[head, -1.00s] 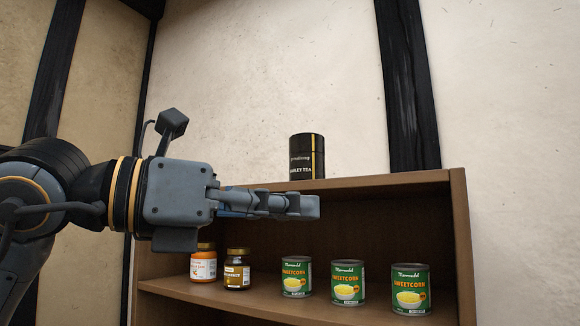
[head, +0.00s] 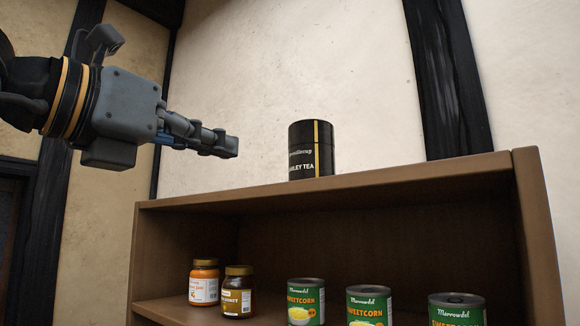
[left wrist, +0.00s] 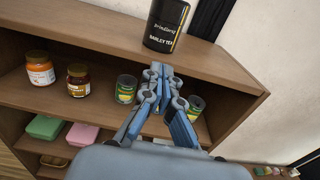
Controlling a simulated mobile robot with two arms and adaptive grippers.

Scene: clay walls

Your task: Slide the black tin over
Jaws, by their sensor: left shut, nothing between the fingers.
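The black tin (head: 311,150) with a gold stripe and "barley tea" lettering stands upright on top of the wooden shelf unit (head: 340,188). In the left wrist view the tin (left wrist: 166,24) is at the top, beyond the fingertips. My left gripper (head: 232,147) is shut and empty, left of the tin and apart from it, at about its height. In the left wrist view the gripper (left wrist: 160,72) shows its fingers together. My right gripper is in neither view.
Below the top board, an orange-labelled jar (head: 204,283), a brown jar (head: 237,292) and green sweetcorn tins (head: 306,302) stand on a shelf. Green (left wrist: 44,127) and pink (left wrist: 82,135) boxes lie lower. The top board beside the tin is clear.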

